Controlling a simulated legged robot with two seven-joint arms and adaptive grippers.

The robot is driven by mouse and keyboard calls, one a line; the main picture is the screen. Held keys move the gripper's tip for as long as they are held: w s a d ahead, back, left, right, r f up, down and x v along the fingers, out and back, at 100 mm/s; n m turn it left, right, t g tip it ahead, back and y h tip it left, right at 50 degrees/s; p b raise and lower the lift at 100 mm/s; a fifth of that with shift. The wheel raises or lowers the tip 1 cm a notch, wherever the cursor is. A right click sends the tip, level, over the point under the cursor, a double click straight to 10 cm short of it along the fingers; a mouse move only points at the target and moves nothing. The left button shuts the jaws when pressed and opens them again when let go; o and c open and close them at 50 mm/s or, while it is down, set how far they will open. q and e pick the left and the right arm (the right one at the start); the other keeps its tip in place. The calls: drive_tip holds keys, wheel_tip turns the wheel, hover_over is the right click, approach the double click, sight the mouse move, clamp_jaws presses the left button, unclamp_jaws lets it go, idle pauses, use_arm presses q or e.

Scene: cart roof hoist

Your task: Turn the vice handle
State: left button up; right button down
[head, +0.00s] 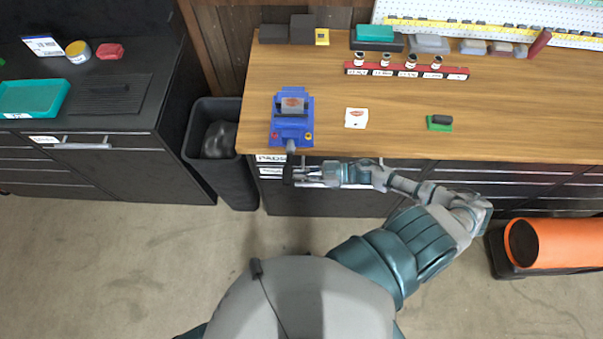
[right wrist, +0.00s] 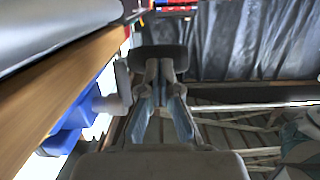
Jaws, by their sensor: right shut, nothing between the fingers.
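The blue vice (head: 291,122) stands at the front left edge of the wooden bench, with a grey block between its jaws. Its grey screw points toward me over the bench edge, and the dark vice handle (head: 288,170) hangs at its end. My right gripper (head: 300,176) is just right of the handle, below the bench top. In the right wrist view, the fingers (right wrist: 160,82) are shut and empty, with their tips close to or against the dark handle bar (right wrist: 150,53); I cannot tell whether they touch. The vice also shows at the left there (right wrist: 75,120). My left gripper is out of view.
The bench top (head: 400,140) overhangs black drawers. A white card (head: 356,118), a green-based block (head: 439,123) and a red rack (head: 406,71) lie on it. A black bin (head: 207,150) stands left of the bench. An orange cylinder (head: 565,243) lies at the right.

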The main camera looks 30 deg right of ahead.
drive_tip(key=shift+w+a+f+y+b, duration=0.1)
drive_tip(key=shift+a+f+y+b, duration=0.15)
drive_tip(key=shift+b, duration=0.25)
drive_tip(key=shift+t+y+b, duration=0.35)
drive_tip(key=shift+t+b, duration=0.05)
